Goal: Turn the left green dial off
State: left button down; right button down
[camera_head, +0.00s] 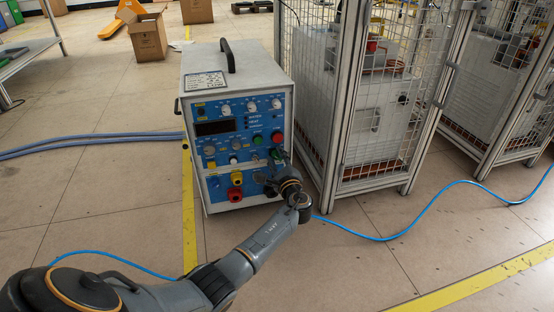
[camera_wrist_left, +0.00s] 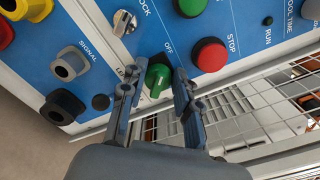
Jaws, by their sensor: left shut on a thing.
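The green dial (camera_wrist_left: 158,80) is a round knob with a raised grip bar, low on the blue front panel of the induction heater (camera_head: 222,85). An "OFF" label is printed near it in the left wrist view. My left gripper (camera_wrist_left: 154,88) is shut on the green dial, one finger on each side of it. In the head view my left gripper (camera_head: 279,163) is at the lower right of the panel, and my wrist partly hides that area. My right gripper is in neither view.
Beside the dial are a red stop button (camera_wrist_left: 209,54), a silver key switch (camera_wrist_left: 124,22) and cable sockets (camera_wrist_left: 70,64). A mesh cage (camera_head: 335,160) stands close to the heater's right. A blue cable (camera_head: 415,222) crosses the floor. Open floor lies in front.

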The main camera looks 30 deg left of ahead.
pick_arm(q)
jog(key=c, duration=1)
grip_release()
jog(key=v, duration=0.7)
jog(key=shift+s+d, duration=0.2)
